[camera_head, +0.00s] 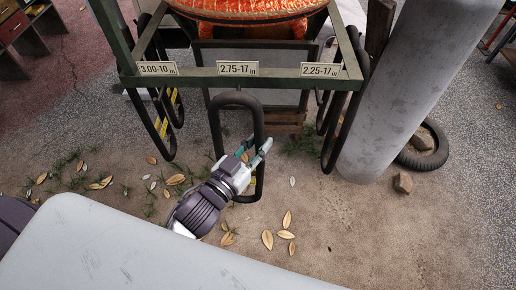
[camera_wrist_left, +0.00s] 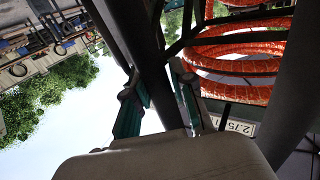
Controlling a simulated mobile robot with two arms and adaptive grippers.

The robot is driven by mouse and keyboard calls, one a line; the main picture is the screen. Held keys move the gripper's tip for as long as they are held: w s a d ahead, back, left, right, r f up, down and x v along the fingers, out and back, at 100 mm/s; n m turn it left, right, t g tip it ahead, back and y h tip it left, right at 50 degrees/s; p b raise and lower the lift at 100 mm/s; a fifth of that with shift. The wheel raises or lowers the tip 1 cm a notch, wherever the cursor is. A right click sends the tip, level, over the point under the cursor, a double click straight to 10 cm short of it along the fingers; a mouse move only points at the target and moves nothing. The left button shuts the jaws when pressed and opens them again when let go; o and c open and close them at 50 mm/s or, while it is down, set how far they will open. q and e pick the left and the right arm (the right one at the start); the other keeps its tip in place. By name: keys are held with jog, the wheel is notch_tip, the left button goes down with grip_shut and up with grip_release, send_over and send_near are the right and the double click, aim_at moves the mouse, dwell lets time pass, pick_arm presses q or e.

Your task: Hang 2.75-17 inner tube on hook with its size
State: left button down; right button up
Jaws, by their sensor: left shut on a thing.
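A black inner tube (camera_head: 215,122) hangs as a long narrow loop in front of the cart's rail, below the label 2.75-17 (camera_head: 238,69). In the left wrist view the dark tube (camera_wrist_left: 148,62) runs between the two fingers, and part of the label (camera_wrist_left: 238,127) shows at the right. My right gripper is in neither view.
Labels 3.00-10 (camera_head: 157,69) and 2.25-17 (camera_head: 320,70) mark the rail's ends, with black tubes (camera_head: 158,125) at the left and another (camera_head: 329,150) at the right. A grey post (camera_head: 395,95) stands at the right, near a tyre (camera_head: 428,150) and a stone (camera_head: 403,182).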

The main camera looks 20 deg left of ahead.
pick_arm(q)
jog(key=w+a+f+b, duration=0.1)
jog(key=w+f+b, duration=0.1)
jog(key=w, duration=0.3)
jog(key=shift+w+a+f, duration=0.25)
jog(key=shift+a+f, duration=0.05)
jog(key=shift+f, duration=0.05)
dwell(0.5)
dwell(0.6)
jog(key=c, duration=0.9)
grip_release()
jog(key=shift+f, duration=0.15)
